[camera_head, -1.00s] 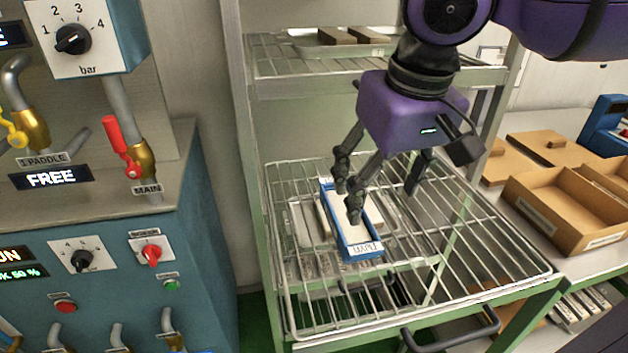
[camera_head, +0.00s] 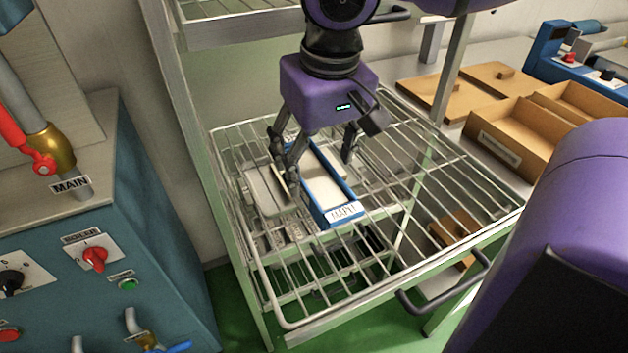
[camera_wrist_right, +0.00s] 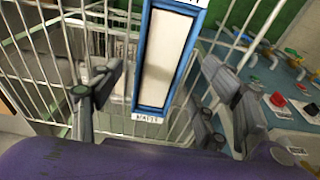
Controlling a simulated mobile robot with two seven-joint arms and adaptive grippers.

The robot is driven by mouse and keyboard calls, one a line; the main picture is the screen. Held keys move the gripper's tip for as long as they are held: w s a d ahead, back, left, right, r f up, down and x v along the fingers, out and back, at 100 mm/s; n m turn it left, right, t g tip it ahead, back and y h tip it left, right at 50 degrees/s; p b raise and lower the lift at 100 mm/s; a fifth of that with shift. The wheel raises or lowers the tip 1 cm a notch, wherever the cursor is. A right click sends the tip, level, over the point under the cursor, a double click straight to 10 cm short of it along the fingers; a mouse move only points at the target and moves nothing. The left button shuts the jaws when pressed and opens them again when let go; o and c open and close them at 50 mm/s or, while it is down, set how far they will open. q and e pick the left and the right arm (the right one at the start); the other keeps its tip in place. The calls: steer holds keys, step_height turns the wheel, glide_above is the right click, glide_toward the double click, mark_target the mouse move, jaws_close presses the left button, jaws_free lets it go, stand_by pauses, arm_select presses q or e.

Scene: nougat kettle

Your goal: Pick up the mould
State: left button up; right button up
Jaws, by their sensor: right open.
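The mould (camera_head: 324,186) is a long narrow blue frame with a pale filling and a white end label. It lies on the wire shelf (camera_head: 413,250) of the rack. My right gripper (camera_head: 319,176) is open above it, fingers pointing down, one finger to each side of the mould. The right wrist view shows the mould (camera_wrist_right: 165,62) lengthwise between the open fingers of my right gripper (camera_wrist_right: 160,78), with gaps on both sides. I cannot tell how far the fingertips are above the wires. My left gripper is not in view.
Under the wires are pale trays (camera_head: 268,190). An upper shelf (camera_head: 235,28) hangs close behind my right wrist. Cardboard boxes (camera_head: 512,140) stand on the bench at right. A blue control cabinet (camera_head: 165,225) is at left. The shelf's front right is bare.

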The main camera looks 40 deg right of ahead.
mark_target(316, 176)
steer(key=f, duration=0.2)
steer(key=w+f+b, duration=0.1)
steer(key=f, duration=0.1)
steer(key=shift+d, duration=0.15)
steer(key=shift+f, duration=0.15)
stand_by(0.5)
steer(key=shift+c, duration=0.5)
steer(key=c, duration=1.4)
